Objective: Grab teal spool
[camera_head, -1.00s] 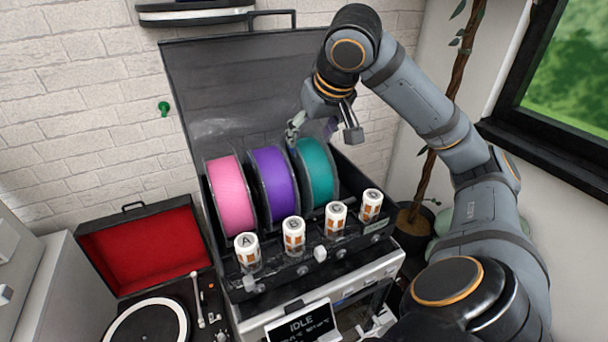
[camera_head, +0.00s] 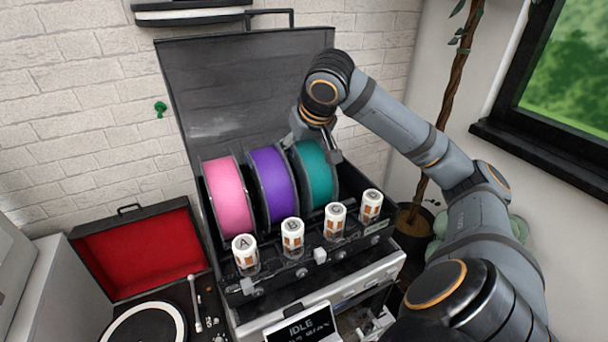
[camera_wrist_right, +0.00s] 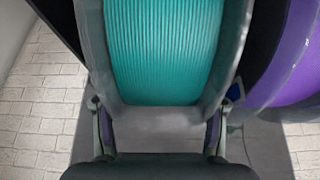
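The teal spool (camera_head: 316,176) stands upright at the right end of a row of three spools in the open black holder box. My right gripper (camera_head: 314,141) reaches down from above at the top rear of the teal spool. In the right wrist view, the teal spool (camera_wrist_right: 163,50) fills the upper middle, and the spread fingers of my right gripper (camera_wrist_right: 160,104) are at either side of its rim. The gripper is open; whether the fingers touch the rim I cannot tell. My left gripper is not in view.
The purple spool (camera_head: 272,185) stands close beside the teal one, with the pink spool (camera_head: 228,199) further left. Several lettered white-capped canisters (camera_head: 293,232) line the front. The raised lid (camera_head: 235,90) is behind. A red-lined record player case (camera_head: 140,250) sits left.

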